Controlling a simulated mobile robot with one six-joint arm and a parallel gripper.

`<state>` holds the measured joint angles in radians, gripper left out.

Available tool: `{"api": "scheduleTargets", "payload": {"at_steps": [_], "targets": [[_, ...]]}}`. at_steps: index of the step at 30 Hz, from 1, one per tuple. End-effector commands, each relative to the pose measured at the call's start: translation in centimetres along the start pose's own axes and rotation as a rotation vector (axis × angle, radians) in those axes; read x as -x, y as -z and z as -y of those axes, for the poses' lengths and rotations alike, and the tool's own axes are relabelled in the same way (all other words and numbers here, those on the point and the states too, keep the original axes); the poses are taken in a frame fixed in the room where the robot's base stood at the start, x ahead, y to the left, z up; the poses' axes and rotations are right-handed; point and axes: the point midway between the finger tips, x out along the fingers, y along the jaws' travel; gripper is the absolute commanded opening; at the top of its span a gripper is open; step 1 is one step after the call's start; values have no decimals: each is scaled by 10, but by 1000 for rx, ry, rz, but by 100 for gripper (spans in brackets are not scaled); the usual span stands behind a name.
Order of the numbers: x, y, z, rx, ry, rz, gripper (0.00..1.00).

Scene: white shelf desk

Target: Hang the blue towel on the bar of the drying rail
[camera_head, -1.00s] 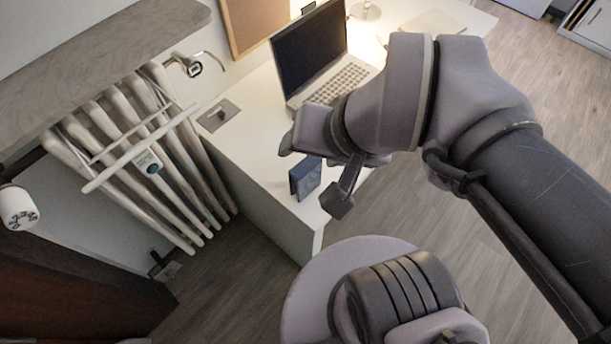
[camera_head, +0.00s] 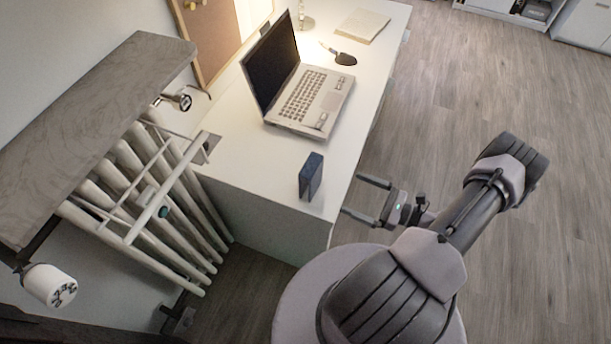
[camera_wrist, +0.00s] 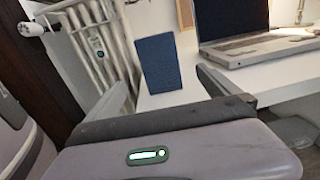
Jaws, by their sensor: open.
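The blue towel (camera_head: 311,177) stands upright as a folded dark blue block near the front edge of the white desk. It also shows in the wrist view (camera_wrist: 158,62), between the fingers in the picture. My gripper (camera_head: 352,196) is open and empty, just beyond the desk edge to the right of the towel, with its fingers pointing at it. The gap between them is clear, with no contact visible. The drying rail (camera_head: 166,188) is a white frame with a front bar, mounted on the white radiator at the left, and its bar is bare.
An open laptop (camera_head: 312,100) sits on the desk (camera_head: 225,120) behind the towel, with a dark hand mirror-like object (camera_head: 343,57) and a paper pad (camera_head: 362,26) further back. A grey shelf (camera_head: 95,125) overhangs the radiator (camera_head: 190,240). Floor at right is clear.

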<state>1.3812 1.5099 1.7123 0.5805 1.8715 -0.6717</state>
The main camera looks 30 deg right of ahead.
Motion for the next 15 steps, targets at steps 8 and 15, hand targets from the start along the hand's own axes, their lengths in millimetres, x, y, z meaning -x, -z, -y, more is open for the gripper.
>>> {"api": "scheduleTargets", "payload": {"at_steps": [8, 15], "targets": [[-83, 2, -3, -2, -12, -2, 100], [-112, 1, -3, -1, -10, -3, 100]]}}
